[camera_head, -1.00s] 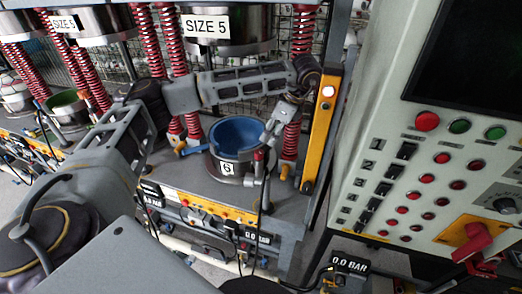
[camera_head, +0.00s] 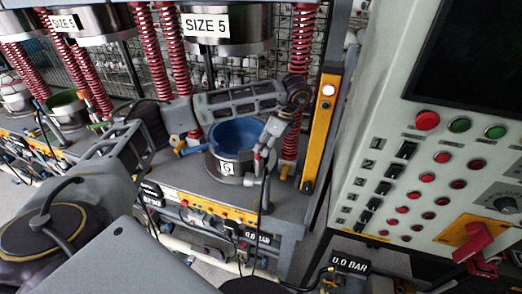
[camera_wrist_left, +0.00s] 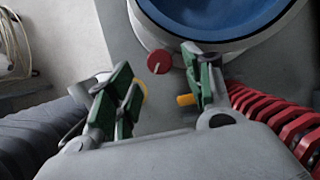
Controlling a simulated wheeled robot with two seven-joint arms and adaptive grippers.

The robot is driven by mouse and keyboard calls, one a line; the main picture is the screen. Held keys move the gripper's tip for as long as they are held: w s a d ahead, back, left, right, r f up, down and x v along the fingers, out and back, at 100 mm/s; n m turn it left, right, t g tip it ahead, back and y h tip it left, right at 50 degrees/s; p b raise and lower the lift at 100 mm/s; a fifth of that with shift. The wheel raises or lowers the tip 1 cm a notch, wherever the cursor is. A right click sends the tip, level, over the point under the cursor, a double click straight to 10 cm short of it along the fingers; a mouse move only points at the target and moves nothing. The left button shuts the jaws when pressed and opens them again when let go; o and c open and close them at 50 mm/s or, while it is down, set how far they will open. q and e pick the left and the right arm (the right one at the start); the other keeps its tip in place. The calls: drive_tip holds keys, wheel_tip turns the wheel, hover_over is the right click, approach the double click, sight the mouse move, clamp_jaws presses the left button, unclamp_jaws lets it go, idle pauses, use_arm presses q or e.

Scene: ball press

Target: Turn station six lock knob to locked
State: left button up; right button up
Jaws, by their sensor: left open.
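The lock knob (camera_wrist_left: 158,61) is a small round red knob with a white line, beside the base of the station six pot. In the wrist view it shows between and beyond the tips of my left gripper (camera_wrist_left: 157,75), whose green-padded fingers are open and hold nothing. In the head view the pot (camera_head: 236,136) carries a label "6" (camera_head: 226,168). My left gripper (camera_head: 264,152) points down at its right side there and partly hides the knob. Contact with the knob cannot be told. My right gripper is out of view.
Red springs (camera_head: 292,95) and a yellow post with a lit button (camera_head: 322,130) stand right of the pot. A "SIZE 5" cylinder (camera_head: 225,45) hangs above. A control panel (camera_head: 420,190) is at the right. Orange-tipped fittings (camera_wrist_left: 186,99) lie near the fingers.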

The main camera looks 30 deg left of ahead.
sight(261, 151)
use_arm(q)
drive_tip(key=shift+x, duration=1.85)
drive_tip(key=shift+a, duration=0.1)
drive_tip(key=c, duration=1)
